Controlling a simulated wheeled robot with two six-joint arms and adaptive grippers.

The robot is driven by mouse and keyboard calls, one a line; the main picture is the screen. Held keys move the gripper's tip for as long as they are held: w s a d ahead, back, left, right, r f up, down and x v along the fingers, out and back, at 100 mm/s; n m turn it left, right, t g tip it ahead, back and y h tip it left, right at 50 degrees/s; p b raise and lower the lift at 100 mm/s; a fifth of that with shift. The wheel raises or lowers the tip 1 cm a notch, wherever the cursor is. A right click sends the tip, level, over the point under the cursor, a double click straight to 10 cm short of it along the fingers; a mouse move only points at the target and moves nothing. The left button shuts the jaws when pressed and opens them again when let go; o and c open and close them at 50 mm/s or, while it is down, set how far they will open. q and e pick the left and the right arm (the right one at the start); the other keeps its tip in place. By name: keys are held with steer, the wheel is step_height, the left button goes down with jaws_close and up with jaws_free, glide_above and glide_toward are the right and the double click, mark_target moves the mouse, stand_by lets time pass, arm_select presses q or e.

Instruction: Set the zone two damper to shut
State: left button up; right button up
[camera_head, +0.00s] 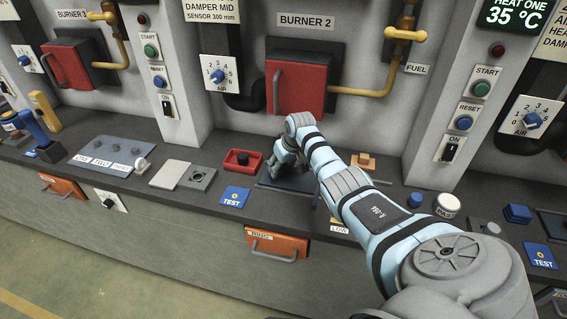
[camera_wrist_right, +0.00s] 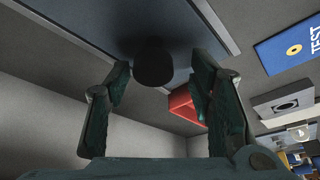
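My right gripper (camera_head: 283,160) is over a dark blue-grey plate (camera_head: 290,184) on the ledge, below the red burner 2 box. In the right wrist view, the gripper (camera_wrist_right: 160,82) is open, its fingers apart on either side of a dark rounded knob (camera_wrist_right: 153,68). The knob stands out from the plate (camera_wrist_right: 75,18); I cannot tell whether a finger touches it. In the head view my gripper and arm hide the knob. No zone two label is readable, so I cannot confirm that this is the damper. My left gripper is not in view.
A red tray (camera_head: 241,164) and a blue TEST card (camera_head: 235,196) lie left of the plate. The red burner 2 box (camera_head: 298,86) and yellow fuel pipe (camera_head: 385,86) are behind. An orange drawer (camera_head: 277,246) is below the ledge. A white button (camera_head: 447,205) is to the right.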

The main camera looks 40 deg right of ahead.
mark_target(290, 186)
steer(key=shift+s+d, duration=0.1)
steer(key=shift+s+r, duration=0.2)
steer(key=shift+r, duration=0.25)
steer(key=v, duration=1.1)
steer(key=shift+w, duration=0.15)
steer(key=shift+a+f, duration=0.1)
steer(key=shift+a, duration=0.15)
